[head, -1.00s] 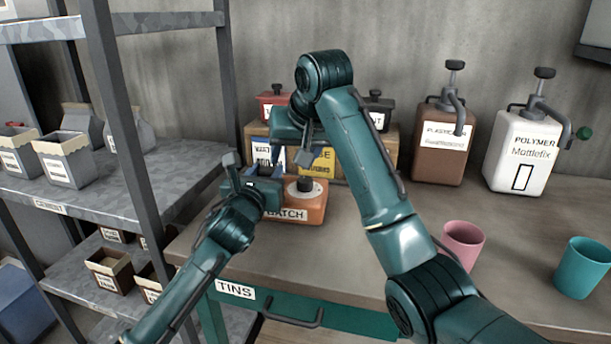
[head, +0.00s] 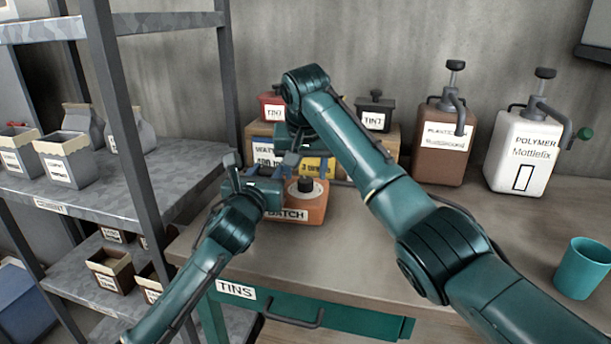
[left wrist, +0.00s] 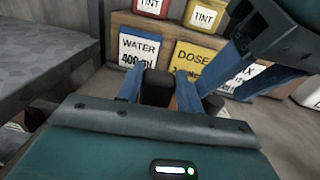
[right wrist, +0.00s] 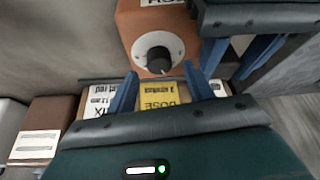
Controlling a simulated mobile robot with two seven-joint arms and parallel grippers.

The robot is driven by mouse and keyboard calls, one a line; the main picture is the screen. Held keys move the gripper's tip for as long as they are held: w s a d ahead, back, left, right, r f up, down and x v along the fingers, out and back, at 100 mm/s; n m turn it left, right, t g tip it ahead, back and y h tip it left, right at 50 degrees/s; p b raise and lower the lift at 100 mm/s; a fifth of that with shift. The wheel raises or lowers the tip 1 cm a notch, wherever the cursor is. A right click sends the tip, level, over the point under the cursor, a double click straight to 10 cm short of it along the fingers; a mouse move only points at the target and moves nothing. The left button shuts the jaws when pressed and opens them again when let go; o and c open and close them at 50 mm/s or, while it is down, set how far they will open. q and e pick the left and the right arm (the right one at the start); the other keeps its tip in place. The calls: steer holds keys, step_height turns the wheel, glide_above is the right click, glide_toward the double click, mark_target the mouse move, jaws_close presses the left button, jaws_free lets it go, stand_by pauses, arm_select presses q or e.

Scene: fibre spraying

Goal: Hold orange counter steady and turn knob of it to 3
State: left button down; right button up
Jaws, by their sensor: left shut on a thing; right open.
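The orange counter (head: 314,212) stands on the table, with a "BATCH" label on its front. Its dark knob (head: 306,185) sits on a white round dial on top. The knob (right wrist: 158,58) and dial also show in the right wrist view; the number it points at cannot be read. My left gripper (head: 258,172) is at the counter's left side; in the left wrist view its blue fingers are shut on a black upright part (left wrist: 157,88), apparently the counter's grip. My right gripper (right wrist: 163,92) is open and empty, above and apart from the knob.
Behind the counter stands a box with "WATER" (left wrist: 140,48) and "DOSE" (left wrist: 192,62) notes, with tint tins (head: 374,112) on top. Brown (head: 443,145) and white (head: 522,150) pump bottles stand right. A teal cup (head: 583,268) is at the right; a shelf (head: 150,175) is left.

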steer(key=shift+x, duration=1.25)
steer(key=shift+c, duration=0.4)
